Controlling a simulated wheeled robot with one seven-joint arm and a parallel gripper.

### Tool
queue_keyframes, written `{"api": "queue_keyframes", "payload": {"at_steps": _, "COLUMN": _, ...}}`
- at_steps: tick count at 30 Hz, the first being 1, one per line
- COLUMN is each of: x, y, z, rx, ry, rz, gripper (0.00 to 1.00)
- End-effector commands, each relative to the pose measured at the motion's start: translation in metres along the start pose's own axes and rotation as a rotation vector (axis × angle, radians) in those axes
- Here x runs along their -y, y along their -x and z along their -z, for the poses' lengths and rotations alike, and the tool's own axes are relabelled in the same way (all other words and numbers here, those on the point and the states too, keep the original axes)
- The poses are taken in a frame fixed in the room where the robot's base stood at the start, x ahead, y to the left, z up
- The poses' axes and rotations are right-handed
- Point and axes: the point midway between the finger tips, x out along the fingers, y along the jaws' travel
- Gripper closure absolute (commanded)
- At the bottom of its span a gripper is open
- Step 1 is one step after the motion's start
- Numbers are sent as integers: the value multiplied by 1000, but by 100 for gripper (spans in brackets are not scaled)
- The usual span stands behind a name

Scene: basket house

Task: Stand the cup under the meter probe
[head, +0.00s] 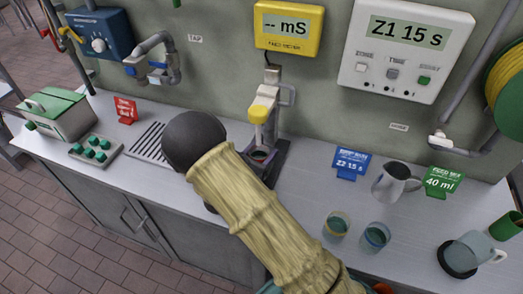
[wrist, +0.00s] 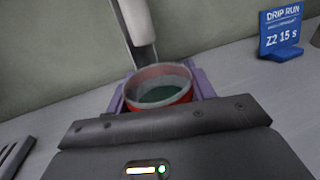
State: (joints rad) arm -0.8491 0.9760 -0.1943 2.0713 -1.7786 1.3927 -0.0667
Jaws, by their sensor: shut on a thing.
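A small clear cup with a red band and dark green contents (wrist: 160,90) is between the purple fingers of my gripper (wrist: 160,98), which is shut on it. In the head view the cup (head: 262,156) stands upright at the probe stand, below the yellow-topped meter probe (head: 262,108). The white probe (wrist: 138,22) shows just behind and above the cup in the wrist view. I cannot tell whether its tip is over the opening or whether the cup's base touches the stand. The yellow meter (head: 288,27) reads "-- mS". My arm hides most of the gripper in the head view.
Two small cups (head: 337,224) (head: 374,237), a steel jug (head: 395,181), blue sign (head: 349,162), green sign (head: 444,183) and glass mug (head: 474,252) stand to the right. A drain grille (head: 150,140) and green-lidded box (head: 55,112) are left.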

Motion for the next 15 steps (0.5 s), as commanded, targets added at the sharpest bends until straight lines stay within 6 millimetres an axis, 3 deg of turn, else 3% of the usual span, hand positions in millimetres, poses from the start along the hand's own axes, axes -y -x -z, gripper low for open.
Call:
{"api": "queue_keyframes", "payload": {"at_steps": 8, "x": 0, "y": 0, "z": 3, "rx": 1, "ry": -1, "rz": 0, "gripper": 71}}
{"api": "queue_keyframes", "payload": {"at_steps": 9, "x": 0, "y": 0, "z": 2, "rx": 0, "ry": -1, "rz": 0, "gripper": 42}}
{"api": "queue_keyframes", "payload": {"at_steps": 12, "x": 0, "y": 0, "z": 2, "rx": 0, "ry": -1, "rz": 0, "gripper": 25}}
{"api": "queue_keyframes", "payload": {"at_steps": 15, "x": 0, "y": 0, "z": 2, "rx": 0, "ry": -1, "rz": 0, "gripper": 25}}
